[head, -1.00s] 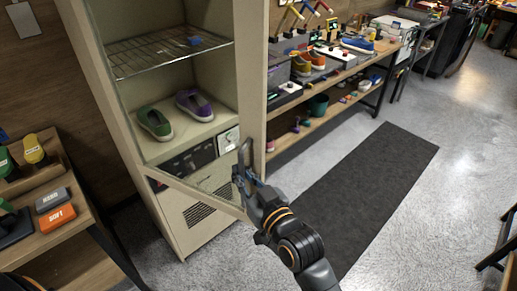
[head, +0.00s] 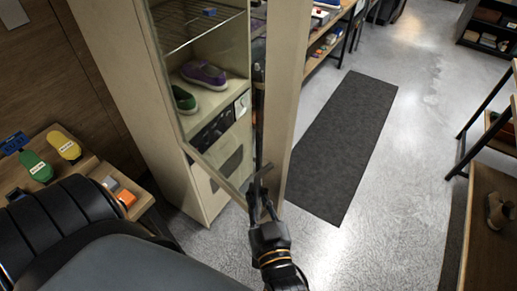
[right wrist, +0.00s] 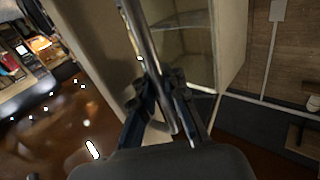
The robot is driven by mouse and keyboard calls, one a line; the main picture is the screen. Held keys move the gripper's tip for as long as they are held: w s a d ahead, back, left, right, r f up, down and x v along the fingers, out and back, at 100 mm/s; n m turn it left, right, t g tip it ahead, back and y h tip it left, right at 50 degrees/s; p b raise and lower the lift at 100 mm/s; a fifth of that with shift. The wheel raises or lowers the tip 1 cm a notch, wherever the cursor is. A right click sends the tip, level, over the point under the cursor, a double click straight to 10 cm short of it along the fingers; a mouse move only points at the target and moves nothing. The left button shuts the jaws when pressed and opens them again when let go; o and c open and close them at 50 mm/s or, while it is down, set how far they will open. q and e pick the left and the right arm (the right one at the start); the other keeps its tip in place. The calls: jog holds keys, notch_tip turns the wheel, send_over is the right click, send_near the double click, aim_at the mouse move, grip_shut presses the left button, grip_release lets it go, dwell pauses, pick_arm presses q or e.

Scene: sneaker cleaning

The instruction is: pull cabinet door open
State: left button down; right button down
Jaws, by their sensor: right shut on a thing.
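The tall beige cabinet (head: 120,90) stands left of centre in the head view. Its glass-paned door has a wide beige frame (head: 291,100) and stands out from the body, partly open. A long dark handle (head: 259,115) runs up the door frame and shows as a metal bar in the right wrist view (right wrist: 146,45). My right gripper (head: 262,188) is shut around the handle's lower part; its fingers (right wrist: 163,110) flank the bar. A purple shoe (head: 204,75) and a green shoe (head: 183,99) stand inside behind the glass. My left gripper is out of view.
A dark mat (head: 345,140) lies on open grey floor to the right. Shelving with a brown shoe (head: 498,212) stands at the far right.

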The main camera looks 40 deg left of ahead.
jog(key=shift+s+d+f, duration=0.1)
jog(key=c, duration=1.4)
grip_release()
jog(key=shift+d, duration=0.25)
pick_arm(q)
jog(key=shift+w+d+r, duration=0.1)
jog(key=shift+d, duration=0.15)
pick_arm(e)
jog(key=v, duration=1.2)
